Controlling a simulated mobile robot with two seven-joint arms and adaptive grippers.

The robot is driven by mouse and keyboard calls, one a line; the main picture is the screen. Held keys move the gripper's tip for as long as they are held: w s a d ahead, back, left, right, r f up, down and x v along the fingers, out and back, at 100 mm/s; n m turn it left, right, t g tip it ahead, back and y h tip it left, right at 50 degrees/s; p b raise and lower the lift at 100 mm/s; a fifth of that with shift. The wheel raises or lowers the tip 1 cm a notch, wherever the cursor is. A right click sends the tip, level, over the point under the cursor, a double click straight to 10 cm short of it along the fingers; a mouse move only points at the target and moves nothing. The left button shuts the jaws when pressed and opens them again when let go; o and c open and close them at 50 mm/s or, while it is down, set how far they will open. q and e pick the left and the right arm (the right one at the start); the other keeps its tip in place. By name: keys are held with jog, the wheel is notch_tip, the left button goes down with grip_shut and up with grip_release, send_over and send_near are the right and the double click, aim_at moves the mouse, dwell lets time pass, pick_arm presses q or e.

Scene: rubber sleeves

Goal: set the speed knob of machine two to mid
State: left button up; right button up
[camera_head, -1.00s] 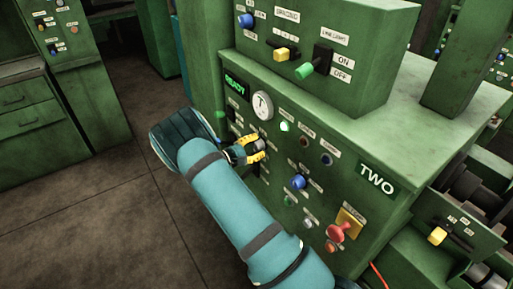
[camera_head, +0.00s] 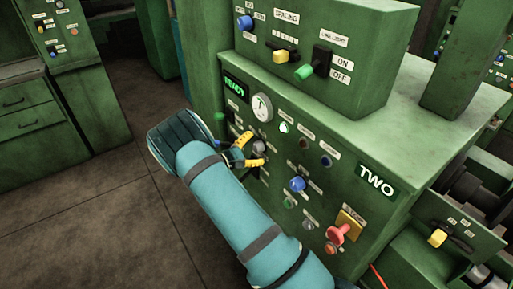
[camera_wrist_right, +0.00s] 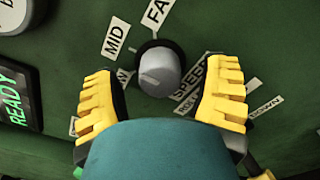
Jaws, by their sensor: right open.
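The speed knob (camera_wrist_right: 160,70) is grey with a dark base, on the green front panel of machine two (camera_head: 330,166). In the right wrist view it sits between the MID label (camera_wrist_right: 115,37), the partly cut-off FA label (camera_wrist_right: 157,12) and the SPEED label (camera_wrist_right: 190,76). A pale mark shows on the knob's lower left, pointing away from MID. My right gripper (camera_head: 251,150) is open, its yellow fingers on either side of the knob with gaps to it. The knob (camera_head: 260,146) also shows just past the fingertips in the head view. My left gripper is out of view.
A round gauge (camera_head: 262,107) and the green READY display (camera_head: 236,85) are above the gripper. A blue knob (camera_head: 297,184) and a red mushroom button (camera_head: 336,233) are lower right. The floor on the left is clear.

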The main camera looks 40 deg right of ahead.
jog(key=w+a, duration=0.1)
jog(key=a, duration=1)
jog(key=shift+a, duration=0.15)
jog(key=shift+w, duration=0.1)
jog(key=s+a+f+g+y, duration=0.1)
jog(key=s+a+f+y, duration=0.25)
jog(key=s+f, duration=0.25)
jog(key=s+a+f+m+g+y, duration=0.1)
jog(key=s+a+f+y, duration=0.1)
jog(key=s+f+y, duration=0.4)
jog(key=s+a+f+g+y, duration=0.1)
jog(key=s+a+f+y, duration=0.3)
jog(key=f, duration=0.3)
jog(key=s+a+r+m+t+y, duration=0.1)
jog(key=s+a+m+t+y, duration=0.1)
jog(key=a, duration=0.5)
jog(key=s+a+r+m+t+y, duration=0.1)
jog(key=s+a+m+t+y, duration=0.2)
jog(key=a+m+t+y, duration=0.1)
jog(key=shift+a+r+m+y, duration=0.4)
jog(key=shift+a+m+y, duration=0.3)
jog(key=shift+a+y, duration=0.75)
